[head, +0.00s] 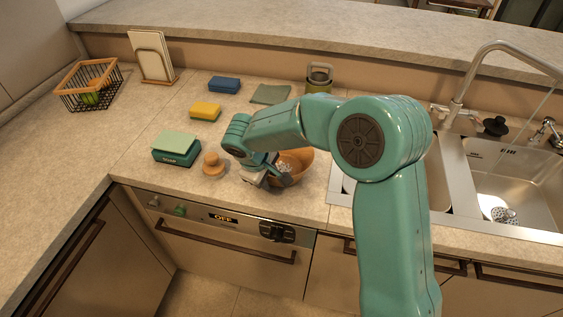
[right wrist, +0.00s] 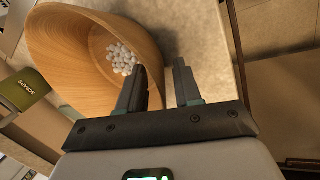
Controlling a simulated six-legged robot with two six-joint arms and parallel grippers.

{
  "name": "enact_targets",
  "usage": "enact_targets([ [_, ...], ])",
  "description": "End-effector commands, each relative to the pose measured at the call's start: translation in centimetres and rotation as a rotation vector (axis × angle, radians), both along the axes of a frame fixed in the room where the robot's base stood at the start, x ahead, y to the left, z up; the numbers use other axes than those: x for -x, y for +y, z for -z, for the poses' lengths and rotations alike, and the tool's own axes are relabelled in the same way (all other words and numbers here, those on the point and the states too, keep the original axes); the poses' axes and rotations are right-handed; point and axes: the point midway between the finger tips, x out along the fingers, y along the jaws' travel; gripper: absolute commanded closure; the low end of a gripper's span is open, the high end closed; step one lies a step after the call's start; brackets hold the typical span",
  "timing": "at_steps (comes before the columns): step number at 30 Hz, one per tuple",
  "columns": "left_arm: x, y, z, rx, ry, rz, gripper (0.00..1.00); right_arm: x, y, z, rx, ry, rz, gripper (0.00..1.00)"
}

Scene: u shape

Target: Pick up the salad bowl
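The salad bowl (head: 301,163) is a tan, wood-like bowl on the counter left of the sink, partly hidden behind my right arm and gripper. In the right wrist view the bowl (right wrist: 75,50) is large, with small white pieces (right wrist: 121,58) inside. My right gripper (head: 268,180) is at the bowl's near left side. In the right wrist view its fingers (right wrist: 158,85) are apart, one over the bowl's inside and one outside the rim, with the wall between them. Contact cannot be told. My left gripper is not in view.
A wooden knob-shaped item (head: 213,164) stands left of the gripper. A green box (head: 177,149), yellow sponge (head: 205,112), blue sponge (head: 224,85), green cloth (head: 270,94) and jar (head: 319,78) are around. The sink (head: 515,185) lies right; a wire basket (head: 90,85) is far left.

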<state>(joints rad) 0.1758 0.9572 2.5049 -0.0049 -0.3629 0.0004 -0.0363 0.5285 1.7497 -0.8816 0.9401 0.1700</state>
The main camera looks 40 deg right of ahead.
Motion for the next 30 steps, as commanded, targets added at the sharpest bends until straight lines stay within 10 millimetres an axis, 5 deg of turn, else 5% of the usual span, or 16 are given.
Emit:
enact_targets([
  [8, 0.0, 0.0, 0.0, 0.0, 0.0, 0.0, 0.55, -0.2, -0.2, 0.6, -0.001, 0.0, 0.001, 0.66],
  [12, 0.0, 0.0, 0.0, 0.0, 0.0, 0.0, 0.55, -0.2, -0.2, 0.6, -0.001, 0.0, 0.001, 1.0],
  [23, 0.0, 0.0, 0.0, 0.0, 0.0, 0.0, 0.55, -0.2, -0.2, 0.4, -0.001, -0.001, 0.001, 1.0],
  [30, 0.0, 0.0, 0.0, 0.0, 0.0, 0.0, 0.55, -0.3, -0.2, -2.1, 0.0, -0.007, 0.001, 1.0],
])
